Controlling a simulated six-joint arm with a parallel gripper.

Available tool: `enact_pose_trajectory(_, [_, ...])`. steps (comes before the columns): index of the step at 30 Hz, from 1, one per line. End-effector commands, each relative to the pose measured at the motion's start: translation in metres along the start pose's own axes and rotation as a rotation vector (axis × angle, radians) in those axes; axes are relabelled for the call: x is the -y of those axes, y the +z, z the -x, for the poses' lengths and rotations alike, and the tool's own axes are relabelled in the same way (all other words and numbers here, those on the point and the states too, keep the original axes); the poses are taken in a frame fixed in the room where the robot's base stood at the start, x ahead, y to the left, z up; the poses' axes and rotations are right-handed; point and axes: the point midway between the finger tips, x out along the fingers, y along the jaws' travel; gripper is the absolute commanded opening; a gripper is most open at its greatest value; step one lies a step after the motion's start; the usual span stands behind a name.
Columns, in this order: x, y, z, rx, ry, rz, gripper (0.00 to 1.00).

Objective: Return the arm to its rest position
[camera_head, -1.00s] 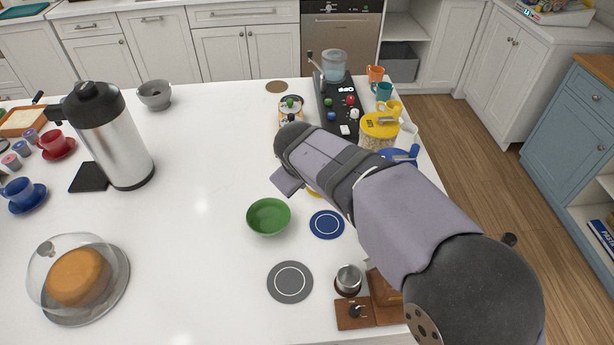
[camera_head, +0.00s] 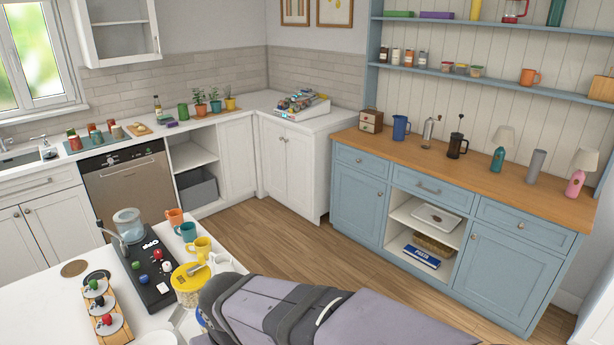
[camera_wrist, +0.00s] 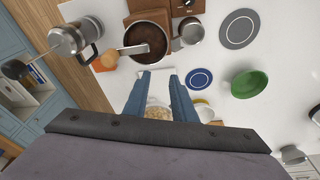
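My gripper (camera_wrist: 158,80) shows in the wrist view as two blue fingers pointing away from the wrist. The fingers stand apart, and I see nothing held between them. The white counter and a jar of pale flakes (camera_wrist: 158,112) show in the gap, lower down. In the head view my arm (camera_head: 300,312) reaches in along the bottom edge, beside the yellow-lidded jar (camera_head: 190,283). The gripper itself cannot be made out in that view.
In the wrist view, a metal press pot (camera_wrist: 72,40), a dark-filled round vessel (camera_wrist: 146,40), a steel cup (camera_wrist: 190,32) and a green bowl (camera_wrist: 250,84) lie around the fingers. Mugs (camera_head: 186,231) stand along the counter edge. Open wooden floor (camera_head: 300,245) lies beyond.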

Motion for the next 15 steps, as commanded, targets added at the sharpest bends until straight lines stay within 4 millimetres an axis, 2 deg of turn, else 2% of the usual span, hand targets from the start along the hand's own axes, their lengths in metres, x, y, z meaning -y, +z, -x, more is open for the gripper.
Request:
enact_pose_trajectory(1, [-0.020, 0.020, 0.019, 0.042, -0.006, -0.129, 0.24])
enact_pose_trajectory(2, [-0.031, 0.034, 0.023, 0.070, -0.008, -0.207, 0.24])
enact_pose_trajectory(3, [-0.049, 0.052, 0.022, 0.106, -0.002, -0.298, 0.24])
enact_pose_trajectory(7, [-0.108, 0.098, 0.004, 0.196, 0.051, -0.440, 0.24])
enact_pose_trajectory(8, [-0.120, 0.110, -0.001, 0.215, 0.059, -0.467, 0.24])
enact_pose_trajectory(9, [-0.134, 0.122, -0.014, 0.228, 0.062, -0.485, 0.24])
enact_pose_trajectory(12, [-0.164, 0.146, -0.049, 0.230, 0.053, -0.489, 0.24])
enact_pose_trajectory(15, [-0.186, 0.168, -0.073, 0.227, 0.045, -0.489, 0.24])
